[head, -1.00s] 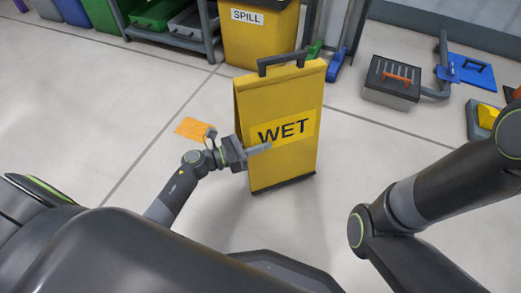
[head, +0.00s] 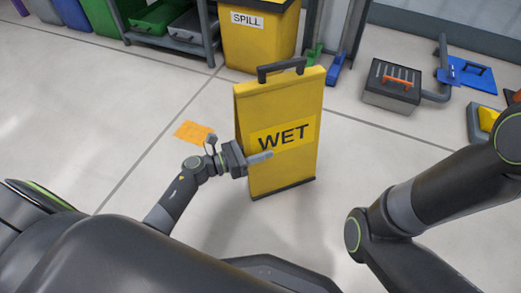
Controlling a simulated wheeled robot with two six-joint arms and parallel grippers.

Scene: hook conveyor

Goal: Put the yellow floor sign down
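The yellow floor sign (head: 283,105) is upright in the middle of the head view, with a black handle on top and the word WET on its front. Its panels look close together. Its dark lower edge is at or near the floor; I cannot tell whether it touches. My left gripper (head: 262,156) is at the sign's left edge, with a grey finger across the front face below the lettering. Any other finger is hidden, so I cannot tell whether it grips the sign. My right arm comes in at the right; its gripper is out of view.
An orange sheet (head: 195,132) lies on the floor left of the sign. Behind are a yellow SPILL bin (head: 258,45) and a shelf with green and grey bins (head: 157,14). A grey toolbox (head: 390,88) stands at right. The floor between sign and toolbox is clear.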

